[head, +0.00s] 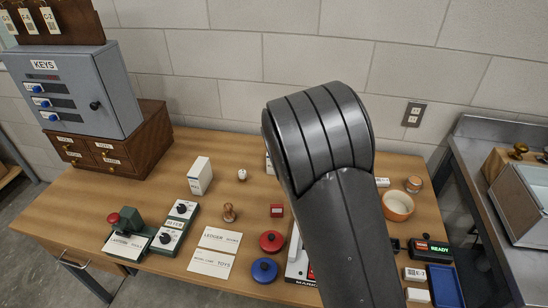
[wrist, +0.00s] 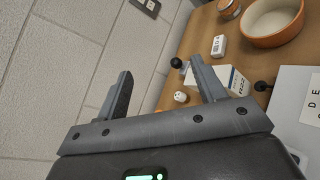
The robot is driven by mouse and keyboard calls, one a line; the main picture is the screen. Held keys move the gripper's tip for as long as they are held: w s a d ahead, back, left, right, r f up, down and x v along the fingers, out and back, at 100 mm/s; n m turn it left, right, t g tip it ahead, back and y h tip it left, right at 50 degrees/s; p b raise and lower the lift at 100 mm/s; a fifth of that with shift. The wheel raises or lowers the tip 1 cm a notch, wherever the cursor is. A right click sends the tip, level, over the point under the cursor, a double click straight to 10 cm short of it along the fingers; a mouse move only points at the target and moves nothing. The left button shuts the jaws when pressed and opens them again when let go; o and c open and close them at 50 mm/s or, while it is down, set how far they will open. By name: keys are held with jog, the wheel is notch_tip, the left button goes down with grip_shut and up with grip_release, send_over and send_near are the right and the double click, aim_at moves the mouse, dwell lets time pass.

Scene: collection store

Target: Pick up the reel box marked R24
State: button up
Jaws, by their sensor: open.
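My gripper (wrist: 161,68) is open in the wrist view, with nothing between its fingers. A white box with dark lettering (wrist: 238,82) stands on the table just beyond the right finger, which hides part of it. Its marking is too small to read for certain. In the head view, a white upright box (head: 200,176) stands at the back middle of the table. A sliver of another white box (head: 268,163) shows at the left edge of my arm, which hides the rest. I cannot make out R24 on any box. My gripper is hidden in the head view.
An orange bowl (head: 397,206) stands right of my arm. A grey key cabinet (head: 75,92) on wooden drawers is at the left. Red (head: 272,241) and blue (head: 264,270) round lids, cards and a blue tray (head: 445,286) lie towards the front. The wall is behind.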

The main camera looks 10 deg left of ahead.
jog(key=w+a+f+n+t+y, duration=0.1)
jog(key=a+f+n+t+y, duration=0.1)
jog(key=a, duration=0.6)
jog(key=w+a+f+n+t+y, duration=0.1)
jog(key=a+f+n+t+y, duration=0.1)
jog(key=a+f+n+y, duration=0.3)
jog(key=w+a+f+n+t+y, duration=0.1)
jog(key=a+f+n+t+y, duration=0.1)
jog(key=a+f+n, duration=0.4)
jog(key=shift+w+a+f+n+y, duration=0.1)
jog(key=shift+a+n+y, duration=0.3)
jog(key=shift+a, duration=0.4)
jog(key=shift+w+a+r+n+y, duration=0.1)
jog(key=shift+a+n+y, duration=0.1)
jog(key=shift+a+n, duration=0.5)
jog(key=shift+w+a+f+n+y, duration=0.1)
jog(key=shift+a+n+y, duration=0.2)
jog(key=shift+a, duration=0.65)
jog(key=shift+w+a+f, duration=0.1)
jog(key=shift+w+a, duration=0.05)
jog(key=shift+a, duration=0.05)
jog(key=w, duration=1)
jog(key=shift+w+a, duration=0.15)
jog(key=shift+w, duration=0.05)
jog(key=shift+c, duration=0.4)
jog(key=c, duration=1.1)
